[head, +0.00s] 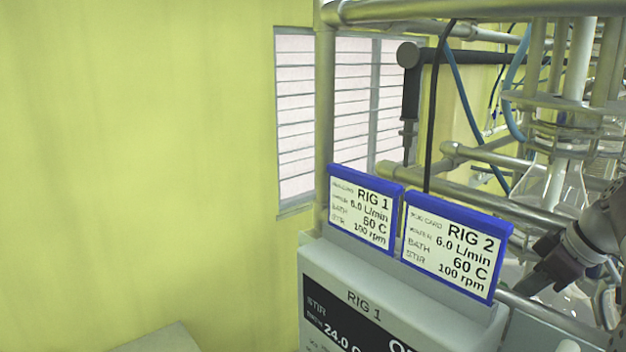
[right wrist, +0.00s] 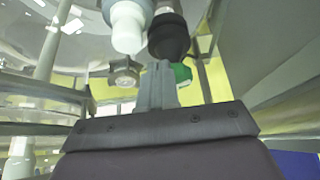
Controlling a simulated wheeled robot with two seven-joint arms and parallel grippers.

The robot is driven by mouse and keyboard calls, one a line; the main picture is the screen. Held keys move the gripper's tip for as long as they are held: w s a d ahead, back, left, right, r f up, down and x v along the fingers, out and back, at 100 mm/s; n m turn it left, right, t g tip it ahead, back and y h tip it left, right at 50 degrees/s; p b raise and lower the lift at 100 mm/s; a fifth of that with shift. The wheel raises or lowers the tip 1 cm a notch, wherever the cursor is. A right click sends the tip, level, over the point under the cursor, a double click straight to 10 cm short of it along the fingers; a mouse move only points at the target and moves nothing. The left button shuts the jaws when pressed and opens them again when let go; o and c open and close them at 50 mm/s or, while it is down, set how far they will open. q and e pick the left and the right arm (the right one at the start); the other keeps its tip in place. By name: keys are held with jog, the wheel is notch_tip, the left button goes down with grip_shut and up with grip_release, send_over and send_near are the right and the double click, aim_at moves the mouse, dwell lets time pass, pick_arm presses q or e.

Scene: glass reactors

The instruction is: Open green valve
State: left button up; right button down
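A green valve handle (right wrist: 183,74) shows in the right wrist view, just right of my right gripper's fingertips and partly hidden by them. My right gripper (right wrist: 155,75) has its two grey fingers together, with no clear gap between them. I cannot tell whether they touch the green handle. In the head view my right gripper (head: 530,284) reaches in from the right edge among the glassware, and the green valve cannot be made out there. My left gripper is not in view.
A grey knob (right wrist: 124,72) sits left of the fingertips, below a white fitting (right wrist: 127,27) and a black fitting (right wrist: 168,36). Metal frame pipes (head: 490,190) run behind the RIG 1 card (head: 362,212) and RIG 2 card (head: 455,247), which stand on a grey control box (head: 385,285).

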jog(key=shift+w+d, duration=0.1)
jog(key=shift+w, duration=0.05)
jog(key=shift+d, duration=0.2)
dwell(0.4)
jog(key=shift+r, duration=0.1)
notch_tip(320, 180, up, 6)
jog(key=shift+f, duration=0.1)
